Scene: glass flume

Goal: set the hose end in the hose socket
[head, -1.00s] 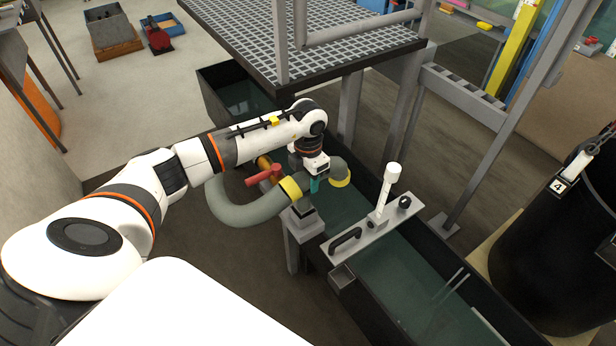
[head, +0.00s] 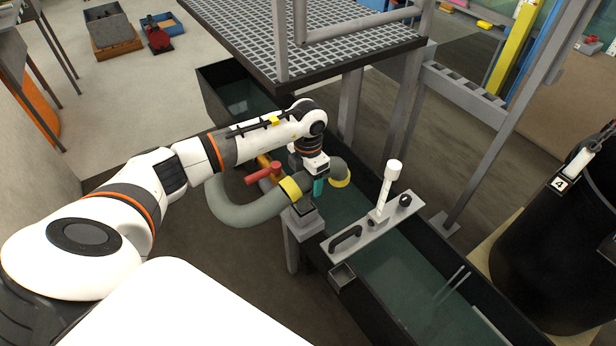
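The grey-green hose (head: 238,214) loops out beside the flume's near wall and bends back up to a yellow collar (head: 291,188). Past the collar it arches behind my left gripper to a bend with a yellow ring (head: 341,178) over the flume. My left gripper (head: 318,188) points down at this hose end, between collar and ring. A teal finger shows. The other finger is hidden, so its grip on the hose is unclear. A grey block (head: 303,219) on a post stands just below; I cannot tell whether it is the hose socket. My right gripper is out of view.
The water-filled flume (head: 385,275) runs diagonally below. A grey plate (head: 370,227) with a black handle and a white upright lies across it. A red valve handle (head: 264,171) is left of the gripper. A grating platform (head: 320,35) overhangs behind. A black tank (head: 545,255) stands at right.

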